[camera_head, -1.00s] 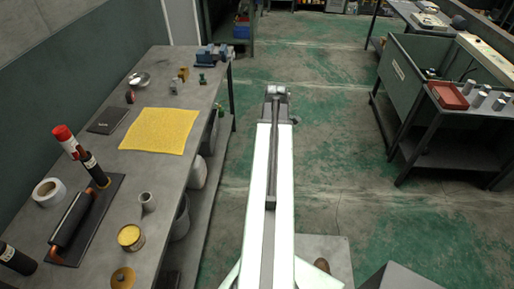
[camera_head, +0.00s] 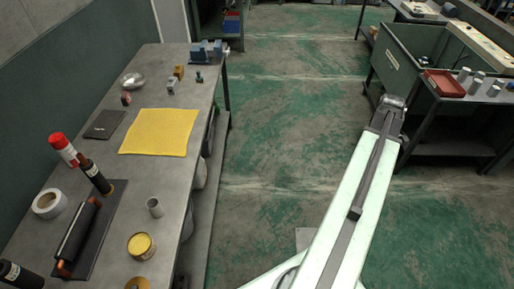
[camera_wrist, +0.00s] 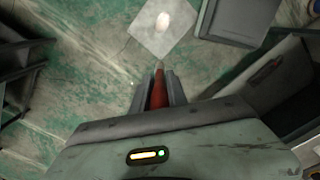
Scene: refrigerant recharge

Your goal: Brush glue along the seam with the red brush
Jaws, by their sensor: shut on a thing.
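My gripper (camera_wrist: 159,82) is shut on the red brush (camera_wrist: 158,92), whose pale tip points away from the wrist. The brush is held over the floor, touching nothing that I can see. In the head view my arm reaches out to the right, and the brush does not show there. A small open tin with yellow contents (camera_head: 140,246) stands on the left bench; I cannot tell if it holds glue. I cannot pick out the seam in either view.
A green bin (camera_head: 400,65) and a red tray (camera_head: 444,83) stand right. The middle floor is clear.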

